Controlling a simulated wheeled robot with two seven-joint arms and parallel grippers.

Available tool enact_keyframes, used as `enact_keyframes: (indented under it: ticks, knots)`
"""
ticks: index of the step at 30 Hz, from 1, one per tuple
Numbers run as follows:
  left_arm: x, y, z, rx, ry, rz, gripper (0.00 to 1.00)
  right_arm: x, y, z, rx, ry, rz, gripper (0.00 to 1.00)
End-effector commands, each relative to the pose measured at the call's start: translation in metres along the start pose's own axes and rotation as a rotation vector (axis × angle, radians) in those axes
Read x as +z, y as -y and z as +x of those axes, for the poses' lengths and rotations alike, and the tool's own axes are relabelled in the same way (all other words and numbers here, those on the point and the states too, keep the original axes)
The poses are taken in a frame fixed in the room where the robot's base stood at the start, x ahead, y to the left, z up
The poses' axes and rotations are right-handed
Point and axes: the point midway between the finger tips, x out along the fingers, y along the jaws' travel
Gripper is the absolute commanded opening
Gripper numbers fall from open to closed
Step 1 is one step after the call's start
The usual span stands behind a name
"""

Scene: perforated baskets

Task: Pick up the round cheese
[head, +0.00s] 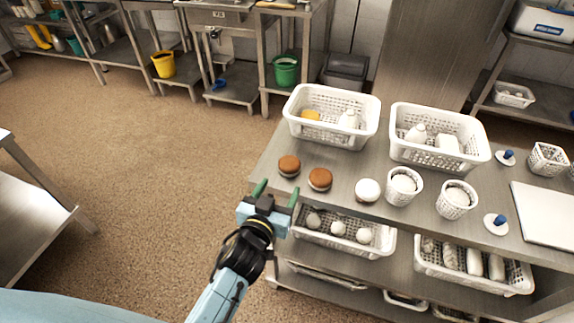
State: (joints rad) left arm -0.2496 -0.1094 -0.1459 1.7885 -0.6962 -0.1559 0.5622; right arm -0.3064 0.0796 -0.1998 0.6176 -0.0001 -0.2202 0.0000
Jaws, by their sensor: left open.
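A round white piece (367,190), which looks like the round cheese, lies on the steel table (345,162) beside a small perforated cup. I cannot tell for certain which piece is the task's cheese. My left gripper (276,194) is open and empty, its green fingertips apart near the table's left front edge, below the brown-topped pieces in the picture. My right gripper is not in view.
Two white perforated baskets, a left one (357,133) and a right one (436,160), stand at the back. Perforated cups (402,198) hold white rounds. Blue-handled tools (495,223) and a white board (545,212) lie rightward. Filled baskets (345,246) sit on the lower shelf.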

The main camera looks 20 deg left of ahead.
Motion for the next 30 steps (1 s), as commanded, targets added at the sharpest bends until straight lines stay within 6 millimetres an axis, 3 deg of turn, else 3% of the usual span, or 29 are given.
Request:
enact_keyframes:
  ticks: [6, 14, 21, 30]
  knots:
    - [0.000, 0.001, 0.036, -0.001, 0.000, 0.001, 0.63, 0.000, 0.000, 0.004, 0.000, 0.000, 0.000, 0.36]
    - [-0.001, 0.002, 0.052, -0.001, 0.001, 0.002, 0.63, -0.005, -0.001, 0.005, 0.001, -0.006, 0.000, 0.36]
    - [-0.005, 0.004, 0.086, -0.001, 0.002, 0.001, 0.63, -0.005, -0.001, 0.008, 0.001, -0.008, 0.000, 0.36]
    - [-0.005, 0.004, 0.097, -0.001, 0.003, 0.000, 0.63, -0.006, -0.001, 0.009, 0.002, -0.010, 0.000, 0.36]
